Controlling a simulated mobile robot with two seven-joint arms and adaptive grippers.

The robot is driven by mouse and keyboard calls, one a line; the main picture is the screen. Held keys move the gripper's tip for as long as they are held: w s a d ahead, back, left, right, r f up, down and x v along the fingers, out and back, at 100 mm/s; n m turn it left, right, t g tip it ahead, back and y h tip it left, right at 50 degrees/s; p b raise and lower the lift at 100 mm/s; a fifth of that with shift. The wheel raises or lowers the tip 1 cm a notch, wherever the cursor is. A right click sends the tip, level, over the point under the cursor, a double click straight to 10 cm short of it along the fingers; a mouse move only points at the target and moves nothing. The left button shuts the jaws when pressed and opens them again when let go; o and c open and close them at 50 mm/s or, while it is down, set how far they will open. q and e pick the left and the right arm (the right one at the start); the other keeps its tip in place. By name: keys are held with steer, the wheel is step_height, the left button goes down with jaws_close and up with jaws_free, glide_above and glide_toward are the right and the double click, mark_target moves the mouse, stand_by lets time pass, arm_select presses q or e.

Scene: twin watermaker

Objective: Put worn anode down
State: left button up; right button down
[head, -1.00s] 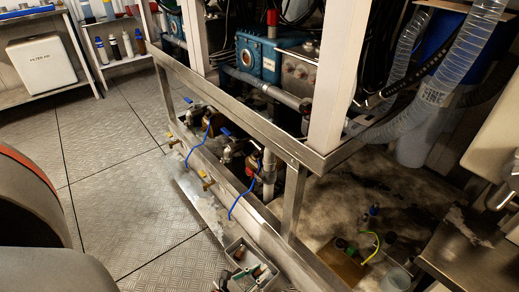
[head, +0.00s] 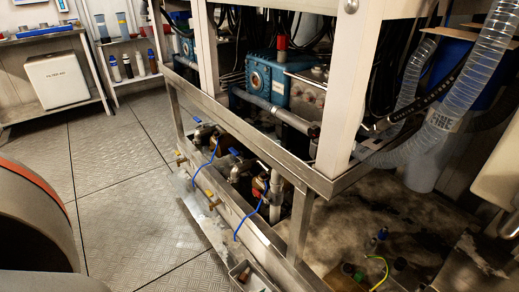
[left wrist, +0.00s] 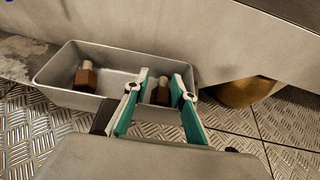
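A grey tray (left wrist: 60,94) lies on the floor in the left wrist view; its end also shows at the bottom of the head view (head: 236,268). Inside are two similar brown pieces with tan stubs, one at the left (left wrist: 86,78) and one at the right (left wrist: 160,94). I cannot tell which is the worn anode. My left gripper (left wrist: 161,77), with teal fingers, reaches over the tray's near rim. Its fingers stand apart on either side of the right piece, with gaps visible. My right gripper is in neither view.
A metal frame with pumps and valves (head: 268,80) stands beside the tray. Blue wires (head: 250,215) hang along its lower rail. Chequered floor plate (head: 125,175) is clear at left. A brass-coloured rounded part (left wrist: 245,92) lies right of the tray.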

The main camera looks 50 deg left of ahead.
arm_select(q)
steer(key=shift+s+a, duration=0.1)
steer(key=shift+s, duration=0.05)
